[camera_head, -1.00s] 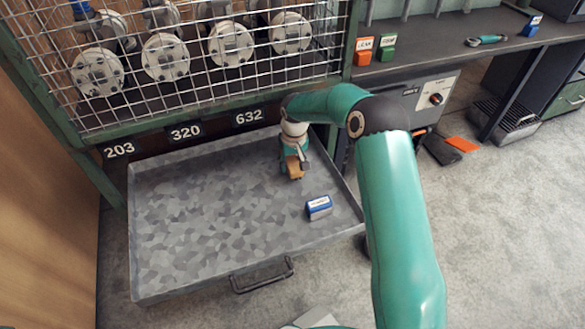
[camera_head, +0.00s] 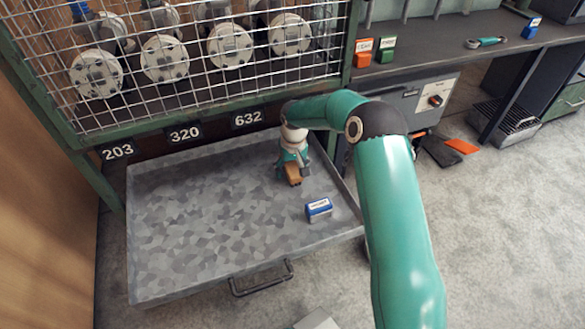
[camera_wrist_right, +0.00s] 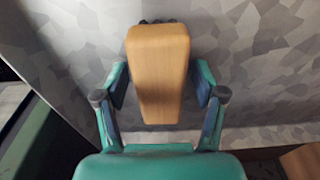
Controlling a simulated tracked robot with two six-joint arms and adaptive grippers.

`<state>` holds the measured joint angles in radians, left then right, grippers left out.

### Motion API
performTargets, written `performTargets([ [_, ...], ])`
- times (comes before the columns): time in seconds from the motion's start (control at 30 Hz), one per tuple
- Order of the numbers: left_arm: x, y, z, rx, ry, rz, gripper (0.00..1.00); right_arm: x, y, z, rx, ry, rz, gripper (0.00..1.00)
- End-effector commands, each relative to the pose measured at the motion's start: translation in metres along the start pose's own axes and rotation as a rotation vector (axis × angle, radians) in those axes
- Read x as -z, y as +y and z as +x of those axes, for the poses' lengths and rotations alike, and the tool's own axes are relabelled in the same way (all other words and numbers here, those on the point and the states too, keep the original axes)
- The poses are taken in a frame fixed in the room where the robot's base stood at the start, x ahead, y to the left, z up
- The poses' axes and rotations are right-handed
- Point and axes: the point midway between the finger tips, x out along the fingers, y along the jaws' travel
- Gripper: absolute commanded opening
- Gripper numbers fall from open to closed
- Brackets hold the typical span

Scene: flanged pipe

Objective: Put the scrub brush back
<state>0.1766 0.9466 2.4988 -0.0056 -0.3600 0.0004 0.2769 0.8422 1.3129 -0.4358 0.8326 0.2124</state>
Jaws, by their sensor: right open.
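The scrub brush (camera_head: 293,174) is a tan wooden block in the back right part of the grey metal tray (camera_head: 190,275). In the right wrist view the brush (camera_wrist_right: 158,65) lies lengthwise between the fingers, with dark bristles just showing at its far end. My right gripper (camera_head: 294,168) reaches down over the brush. In the wrist view its fingers (camera_wrist_right: 160,88) are open, one on each side of the wood, with gaps showing. My left gripper is in neither view.
A blue and white box (camera_head: 318,208) lies in the tray near the brush. A wire cage (camera_head: 200,80) with flanged pipes stands behind the tray, above labels 203, 320 and 632. The tray's left part is clear.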

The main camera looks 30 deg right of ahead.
Motion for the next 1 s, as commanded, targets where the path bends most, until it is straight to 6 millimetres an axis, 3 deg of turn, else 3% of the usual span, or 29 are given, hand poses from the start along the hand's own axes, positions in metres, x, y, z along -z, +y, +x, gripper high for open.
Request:
performTargets([
  [0.17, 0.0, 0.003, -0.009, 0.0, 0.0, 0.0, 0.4, 0.001, 0.0, -0.022, 0.0, 0.004, 0.0, 0.69],
  [0.6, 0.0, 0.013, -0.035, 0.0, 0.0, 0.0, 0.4, 0.001, -0.001, -0.105, 0.0, 0.003, 0.0, 0.69],
  [0.8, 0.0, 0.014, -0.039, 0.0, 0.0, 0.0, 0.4, 0.0, 0.0, -0.119, 0.0, 0.001, 0.0, 0.69],
  [1.0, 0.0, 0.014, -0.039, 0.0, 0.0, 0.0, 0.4, 0.0, 0.0, -0.12, 0.0, 0.0, 0.0, 0.69],
])
